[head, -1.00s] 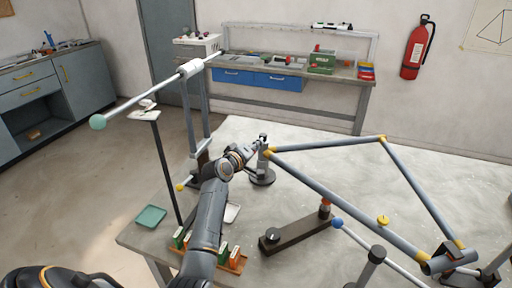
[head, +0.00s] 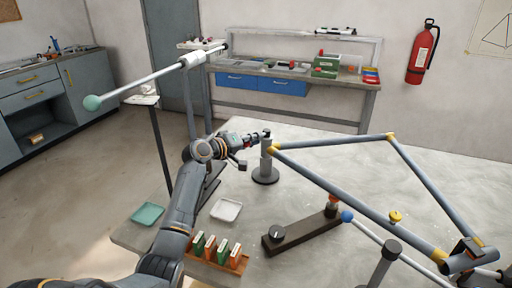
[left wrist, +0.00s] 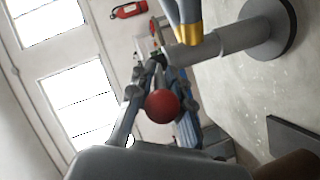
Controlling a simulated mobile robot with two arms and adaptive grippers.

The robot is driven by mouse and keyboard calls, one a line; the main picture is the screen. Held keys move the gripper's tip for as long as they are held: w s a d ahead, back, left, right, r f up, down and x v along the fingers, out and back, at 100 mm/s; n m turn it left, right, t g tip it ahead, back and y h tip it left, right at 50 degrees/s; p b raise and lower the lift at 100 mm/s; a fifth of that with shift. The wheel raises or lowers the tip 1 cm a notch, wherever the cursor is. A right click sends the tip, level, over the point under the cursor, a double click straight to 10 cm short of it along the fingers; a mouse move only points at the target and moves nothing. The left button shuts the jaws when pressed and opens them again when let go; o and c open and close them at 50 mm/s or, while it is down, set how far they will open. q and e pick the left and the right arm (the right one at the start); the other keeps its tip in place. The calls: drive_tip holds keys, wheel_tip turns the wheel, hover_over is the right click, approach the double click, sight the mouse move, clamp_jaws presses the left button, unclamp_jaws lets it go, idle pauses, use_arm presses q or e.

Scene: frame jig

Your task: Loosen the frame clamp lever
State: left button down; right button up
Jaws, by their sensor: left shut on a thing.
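The bicycle-like frame (head: 330,190) of grey tubes with yellow joints rests with its left corner at a grey clamp post (head: 265,165) on a round base. The post and yellow joint also show at the top of the left wrist view (left wrist: 225,42). The clamp lever's red ball knob (left wrist: 163,106) shows between the fingers in the left wrist view. My left gripper (head: 256,138) is beside the top of the post, shut on the lever; its fingers (left wrist: 160,72) flank it. The lever is hidden in the head view. My right gripper is not in view.
A wooden rack (head: 220,257) of coloured blocks, a white tray (head: 227,209) and a green tray (head: 148,214) lie near my left arm. A dark bar fixture (head: 300,234) stands in front of the frame. A long white rod (head: 150,80) extends on the left.

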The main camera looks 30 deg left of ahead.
use_arm(q)
drive_tip(key=shift+f, duration=0.15)
drive_tip(key=c, duration=1.4)
unclamp_jaws()
drive_tip(key=shift+s, duration=0.1)
drive_tip(key=r, duration=1)
drive_tip(key=shift+s, duration=0.2)
drive_tip(key=shift+r, duration=0.15)
drive_tip(key=shift+w+a, duration=0.15)
drive_tip(key=shift+w, duration=0.05)
